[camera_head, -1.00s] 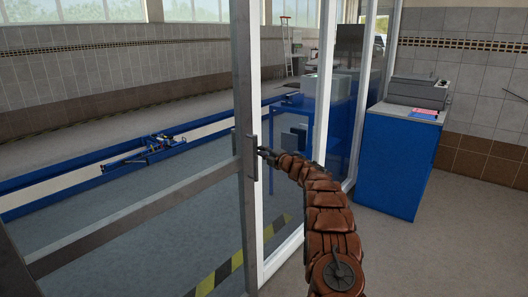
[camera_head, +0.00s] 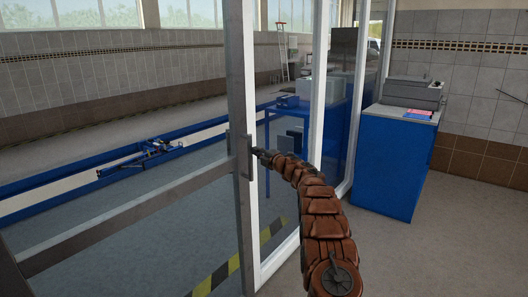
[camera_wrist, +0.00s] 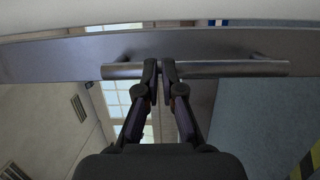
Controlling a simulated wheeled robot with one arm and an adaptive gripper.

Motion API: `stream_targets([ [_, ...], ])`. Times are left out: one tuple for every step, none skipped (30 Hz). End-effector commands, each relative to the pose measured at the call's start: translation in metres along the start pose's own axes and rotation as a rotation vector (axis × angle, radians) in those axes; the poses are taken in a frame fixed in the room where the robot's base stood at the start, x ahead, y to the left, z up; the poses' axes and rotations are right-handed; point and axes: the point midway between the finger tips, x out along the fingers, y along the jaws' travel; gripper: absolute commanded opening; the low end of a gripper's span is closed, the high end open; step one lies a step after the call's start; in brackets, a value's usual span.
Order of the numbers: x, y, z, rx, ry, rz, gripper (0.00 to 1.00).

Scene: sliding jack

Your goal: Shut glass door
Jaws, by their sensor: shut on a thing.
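The glass door (camera_head: 237,110) has a grey metal frame with a crossbar and stands next to a white post in the head view. Its edge is close to the post; I cannot tell whether a gap is left. The door handle (camera_wrist: 230,69) is a grey bar that runs across the wrist view, and it shows small on the door's edge in the head view (camera_head: 249,158). My gripper (camera_wrist: 159,72) is shut on the handle, with its fingers around the bar near its left part. In the head view my gripper (camera_head: 258,153) is small and partly hidden by my brown arm.
A blue cabinet (camera_head: 388,165) with a grey machine (camera_head: 412,93) on top stands right of the glass partition. Behind the glass are a blue table and a long blue-edged pit (camera_head: 60,197). Yellow-black tape (camera_head: 225,272) marks the floor. The floor at the lower right is clear.

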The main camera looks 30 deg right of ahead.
Motion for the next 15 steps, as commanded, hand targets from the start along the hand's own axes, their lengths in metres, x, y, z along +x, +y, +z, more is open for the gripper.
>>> stream_targets([
  [0.002,0.004,-0.017,-0.005,0.024,0.002,0.0],
  [-0.004,0.009,-0.016,-0.008,0.022,0.006,0.0],
  [-0.011,0.013,-0.015,-0.008,0.02,0.006,0.0],
  [-0.018,0.016,-0.014,-0.009,0.02,0.007,0.0],
  [-0.024,0.023,-0.015,-0.01,0.021,0.013,0.0],
  [-0.033,0.027,-0.015,-0.008,0.02,0.016,0.0],
  [-0.039,0.031,-0.013,-0.007,0.018,0.02,0.0],
  [-0.045,0.035,-0.012,-0.009,0.014,0.025,0.0],
  [-0.053,0.039,-0.009,-0.007,0.008,0.029,0.0],
  [-0.062,0.041,0.001,-0.006,0.002,0.029,0.0],
  [-0.069,0.042,0.007,-0.006,-0.001,0.029,0.0],
  [-0.076,0.042,0.013,-0.006,-0.001,0.03,0.0],
  [-0.082,0.042,0.018,-0.007,-0.001,0.031,0.0],
  [-0.087,0.043,0.022,-0.007,-0.001,0.031,0.0],
  [-0.093,0.043,0.027,-0.006,-0.001,0.032,0.0],
])
